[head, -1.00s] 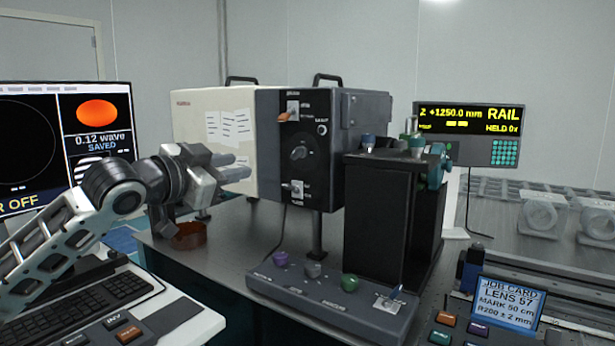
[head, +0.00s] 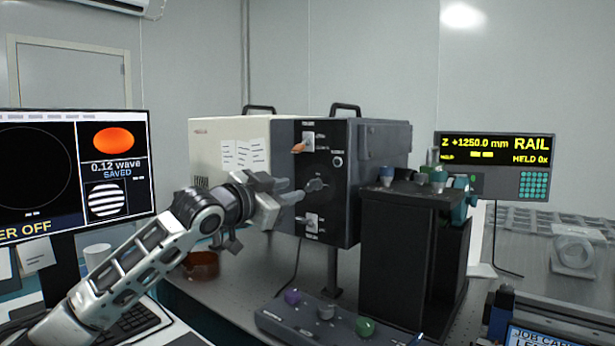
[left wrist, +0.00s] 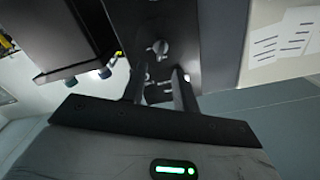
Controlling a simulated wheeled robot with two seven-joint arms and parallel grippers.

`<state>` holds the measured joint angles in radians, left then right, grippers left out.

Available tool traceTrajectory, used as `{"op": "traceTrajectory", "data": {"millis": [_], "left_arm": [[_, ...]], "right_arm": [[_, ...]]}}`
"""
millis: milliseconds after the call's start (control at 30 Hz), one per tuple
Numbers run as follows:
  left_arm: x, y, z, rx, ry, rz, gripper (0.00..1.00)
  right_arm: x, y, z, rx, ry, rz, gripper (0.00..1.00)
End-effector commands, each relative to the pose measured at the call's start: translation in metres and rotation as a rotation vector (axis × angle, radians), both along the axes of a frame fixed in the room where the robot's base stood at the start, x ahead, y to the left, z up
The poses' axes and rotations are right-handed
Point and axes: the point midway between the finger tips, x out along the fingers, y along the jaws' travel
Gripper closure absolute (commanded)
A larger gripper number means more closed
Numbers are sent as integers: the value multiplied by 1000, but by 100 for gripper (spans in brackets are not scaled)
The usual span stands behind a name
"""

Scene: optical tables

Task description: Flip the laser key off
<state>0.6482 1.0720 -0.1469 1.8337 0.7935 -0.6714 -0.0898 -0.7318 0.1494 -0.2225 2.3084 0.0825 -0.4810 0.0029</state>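The laser box has a dark control panel (head: 325,165), seen in the head view and in the left wrist view (left wrist: 205,40). The panel carries an upper switch with an orange lever (head: 298,148), a round dark key knob (head: 316,185) and a lower silver switch (head: 311,222). My left gripper (head: 298,196) is in front of the panel, close to the knob. In the left wrist view its two fingers (left wrist: 159,88) are apart. A round control (left wrist: 161,48) shows just beyond them; contact cannot be told. My right gripper is not in view.
A black stand (head: 398,255) with small knobs on top is right of the panel. A low control box (head: 345,320) with coloured knobs sits below. A monitor (head: 75,175) reading "ER OFF" stands left, and a brown dish (head: 203,264) lies under my left arm.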

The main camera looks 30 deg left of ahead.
Motion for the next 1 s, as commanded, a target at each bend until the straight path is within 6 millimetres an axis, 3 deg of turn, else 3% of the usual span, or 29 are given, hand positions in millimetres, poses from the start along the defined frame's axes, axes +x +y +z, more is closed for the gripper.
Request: {"op": "traceTrajectory", "data": {"millis": [100, 333, 767, 900, 1000], "left_arm": [[26, -2, 3, -5, -1, -1, 71], [60, -4, 1, -2, 1, 1, 71], [70, -5, -1, 1, 1, 0, 71], [70, -5, -1, 1, 1, 0, 100], [70, -5, -1, 1, 1, 0, 100]], "right_arm": [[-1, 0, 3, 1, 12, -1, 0], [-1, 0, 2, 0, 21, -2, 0], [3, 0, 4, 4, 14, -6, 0], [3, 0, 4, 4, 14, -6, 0], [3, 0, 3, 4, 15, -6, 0]]}}
